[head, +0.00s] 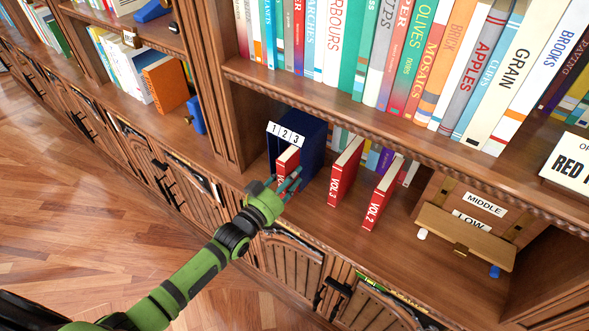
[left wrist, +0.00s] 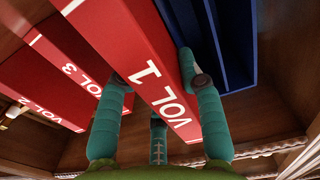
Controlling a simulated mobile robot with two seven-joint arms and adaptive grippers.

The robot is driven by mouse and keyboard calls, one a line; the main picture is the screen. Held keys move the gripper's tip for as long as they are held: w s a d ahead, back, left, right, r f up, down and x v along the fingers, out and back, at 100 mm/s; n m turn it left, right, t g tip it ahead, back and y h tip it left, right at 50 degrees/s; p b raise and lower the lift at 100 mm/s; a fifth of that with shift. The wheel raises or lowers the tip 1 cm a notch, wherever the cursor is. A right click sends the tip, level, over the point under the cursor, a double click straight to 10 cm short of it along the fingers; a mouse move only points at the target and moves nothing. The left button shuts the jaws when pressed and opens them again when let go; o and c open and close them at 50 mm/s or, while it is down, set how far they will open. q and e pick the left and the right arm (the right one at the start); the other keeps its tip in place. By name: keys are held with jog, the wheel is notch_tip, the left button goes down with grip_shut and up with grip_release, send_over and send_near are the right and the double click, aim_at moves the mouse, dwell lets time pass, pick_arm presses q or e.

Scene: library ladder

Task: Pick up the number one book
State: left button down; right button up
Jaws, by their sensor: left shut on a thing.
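The number one book is a red volume marked VOL 1 (left wrist: 150,72); its top shows in the head view (head: 288,157). My left gripper (head: 287,182) is shut on it, with green fingers on both sides of its spine in the left wrist view (left wrist: 152,78). The book is upright at the front of a dark blue case (head: 313,138) labelled 1 2 3. I cannot tell whether it is partly inside the case. Red books VOL 3 (head: 346,168) and VOL 2 (head: 382,195) stand to the right on the same shelf. My right gripper is not in view.
A full row of books (head: 400,60) stands on the shelf above. A small wooden step (head: 465,236) with MIDDLE and LOW labels is at the right. An orange book (head: 166,85) stands in the left bay. The wooden floor (head: 80,220) is clear.

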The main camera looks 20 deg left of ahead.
pick_arm(q)
jog(key=shift+b, duration=0.45)
jog(key=b+v, duration=0.3)
jog(key=v, duration=1.5)
jog(key=shift+r+b, duration=0.25)
jog(key=shift+b, duration=0.05)
jog(key=shift+s, duration=0.15)
jog(key=p+v, duration=0.2)
jog(key=v, duration=0.6)
jog(key=shift+s+p, duration=0.35)
jog(key=shift+p, duration=0.05)
dwell(0.5)
jog(key=shift+a, duration=0.15)
